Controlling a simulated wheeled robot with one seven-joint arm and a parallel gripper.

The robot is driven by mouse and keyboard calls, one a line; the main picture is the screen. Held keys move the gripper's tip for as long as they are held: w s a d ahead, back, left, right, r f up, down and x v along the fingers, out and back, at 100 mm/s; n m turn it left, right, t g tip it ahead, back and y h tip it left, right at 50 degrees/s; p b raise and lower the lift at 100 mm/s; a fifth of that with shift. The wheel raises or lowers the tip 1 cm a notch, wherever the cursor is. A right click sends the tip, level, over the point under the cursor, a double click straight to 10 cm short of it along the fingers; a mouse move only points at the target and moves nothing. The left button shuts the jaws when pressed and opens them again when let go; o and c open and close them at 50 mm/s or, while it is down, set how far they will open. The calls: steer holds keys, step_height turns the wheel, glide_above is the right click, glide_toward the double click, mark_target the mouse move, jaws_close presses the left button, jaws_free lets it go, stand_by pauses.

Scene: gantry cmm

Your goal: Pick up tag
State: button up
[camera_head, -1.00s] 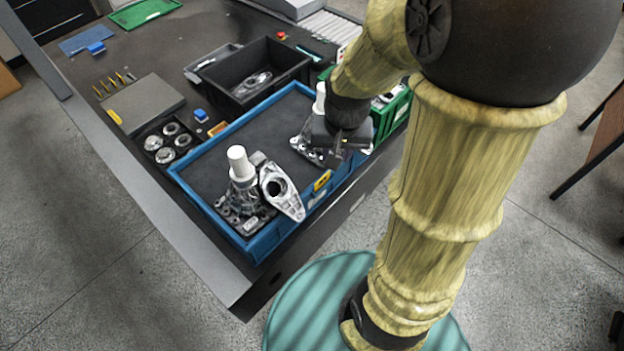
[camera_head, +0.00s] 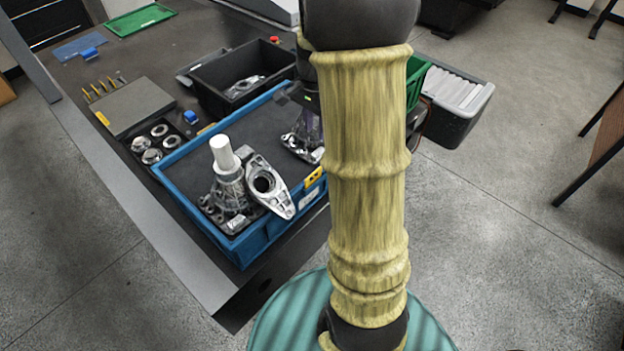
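A small yellow tag (camera_head: 314,177) sits at the right-hand rim of the blue tray (camera_head: 247,251), above a white label on the tray's outer wall. I cannot tell whether it is loose or fixed. My gripper (camera_head: 286,97) is a dark shape over the far right part of the tray, beyond the tag and above a metal casting (camera_head: 303,148). My arm covers much of it, so its fingers and anything between them cannot be made out. A second casting (camera_head: 230,193) with a white cylinder on top stands in the tray's near corner, with a flat metal bracket (camera_head: 277,196) leaning beside it.
A black bin (camera_head: 215,101) stands behind the blue tray. A grey block (camera_head: 137,104) and a dark holder with metal rings (camera_head: 150,157) lie to the left. A green bin (camera_head: 416,80) is partly behind my arm. The tray's middle is clear.

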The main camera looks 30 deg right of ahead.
steer(key=p, duration=0.1)
glide_above(313, 179)
step_height(313, 179, down, 12)
steer(key=shift+d+f, duration=0.15)
steer(key=shift+d, duration=0.1)
steer(key=shift+f, duration=0.1)
steer(key=shift+w+f+p, duration=0.15)
steer(key=shift+f+p, duration=0.25)
steer(key=shift+f, duration=0.85)
steer(key=shift+w+f+p, duration=0.1)
steer(key=shift+f+p, duration=0.3)
steer(key=shift+f, duration=0.85)
steer(key=c, duration=0.6)
steer(key=shift+a, duration=0.15)
jaws_close()
